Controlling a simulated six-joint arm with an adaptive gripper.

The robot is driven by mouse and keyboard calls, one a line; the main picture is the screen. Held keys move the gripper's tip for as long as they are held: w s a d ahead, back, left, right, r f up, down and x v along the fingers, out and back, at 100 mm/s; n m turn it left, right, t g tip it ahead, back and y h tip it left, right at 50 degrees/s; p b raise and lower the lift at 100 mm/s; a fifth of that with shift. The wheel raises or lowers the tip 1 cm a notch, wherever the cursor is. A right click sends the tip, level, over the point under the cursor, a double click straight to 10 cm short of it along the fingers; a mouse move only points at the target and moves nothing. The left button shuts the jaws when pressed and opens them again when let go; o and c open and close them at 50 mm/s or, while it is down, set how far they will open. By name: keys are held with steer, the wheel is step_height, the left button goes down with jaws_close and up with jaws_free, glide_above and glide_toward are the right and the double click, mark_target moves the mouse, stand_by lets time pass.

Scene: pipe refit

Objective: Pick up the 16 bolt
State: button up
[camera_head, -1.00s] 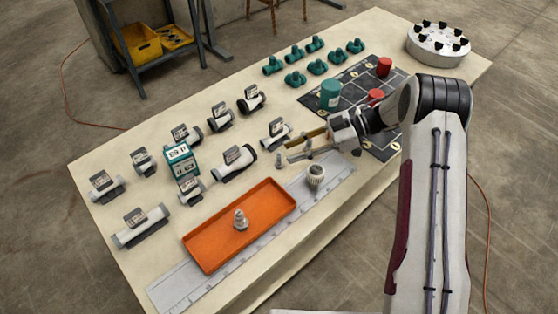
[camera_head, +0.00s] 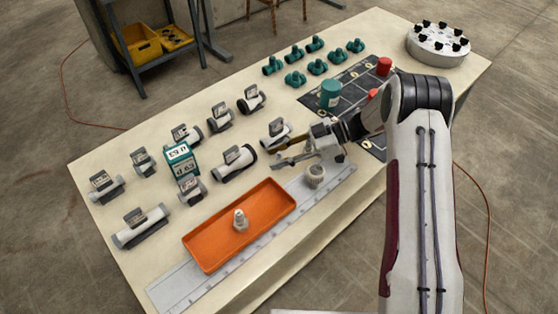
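A grey bolt (camera_head: 240,219) stands upright in the orange tray (camera_head: 203,259); no size mark is readable on it. My gripper (camera_head: 276,156) is above the table, to the upper right of the tray. Its two fingers are spread apart and point left, and I see nothing clearly held between them. A small grey bolt-like piece that stood near the fingers earlier cannot be made out now; the gripper may hide it. I cannot tell which piece is the 16 bolt.
A ribbed grey cup (camera_head: 315,176) stands close below my gripper, by the ruler strip (camera_head: 178,290). White pipe pieces with tags, such as one pipe (camera_head: 234,163), stand left of the gripper. A teal display box (camera_head: 181,162) is among them. A teal cylinder (camera_head: 331,94) stands on the dark mat.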

mark_target(279, 153)
steer(key=shift+c, duration=0.3)
jaws_close()
steer(key=shift+r, duration=0.15)
steer(key=shift+r, duration=4.9)
